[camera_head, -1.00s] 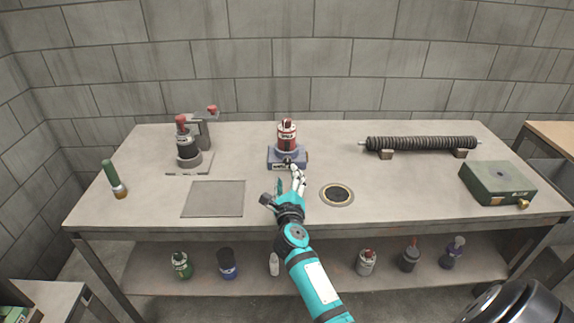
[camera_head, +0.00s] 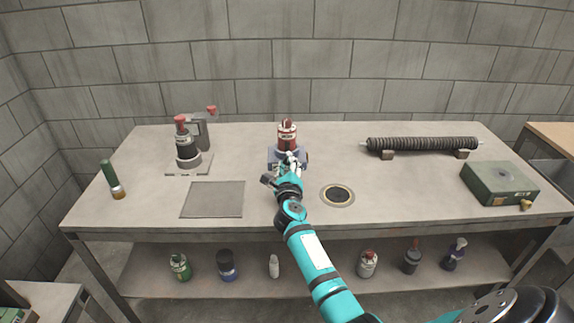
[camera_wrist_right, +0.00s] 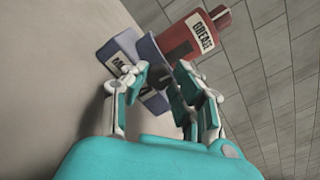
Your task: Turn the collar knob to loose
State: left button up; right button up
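A red canister (camera_head: 287,134) with a white label stands upright on a blue-grey block (camera_head: 303,158) at the middle back of the workbench. In the right wrist view the canister (camera_wrist_right: 190,37) and the labelled block (camera_wrist_right: 117,52) lie just beyond my fingers. My right gripper (camera_head: 288,163) is at the front of the block and covers part of it. In the wrist view its fingers (camera_wrist_right: 168,86) stand apart, with part of the block's front between them. The collar knob cannot be made out clearly behind the fingers, nor whether they touch it. My left gripper is not in view.
A black canister in a grey stand (camera_head: 187,150) and a flat grey plate (camera_head: 213,199) are to the left. A round hole (camera_head: 338,195), a ribbed black roll (camera_head: 422,143) and a green case (camera_head: 499,183) are to the right. Bare benchtop lies between them.

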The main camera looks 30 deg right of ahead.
jog(key=c, duration=0.4)
jog(key=shift+r+p, duration=0.15)
jog(key=shift+p, duration=0.25)
grip_shut()
jog(key=shift+n+p, duration=0.35)
jog(key=shift+n, duration=0.15)
jog(key=shift+f, duration=0.2)
jog(key=o, duration=1)
grip_release()
jog(key=shift+c, duration=0.2)
jog(key=shift+n, duration=0.3)
jog(key=v, duration=1.1)
jog(key=shift+s+a, duration=0.1)
jog(key=shift+s, duration=0.15)
jog(key=shift+s+a, duration=0.15)
jog(key=shift+s, duration=0.1)
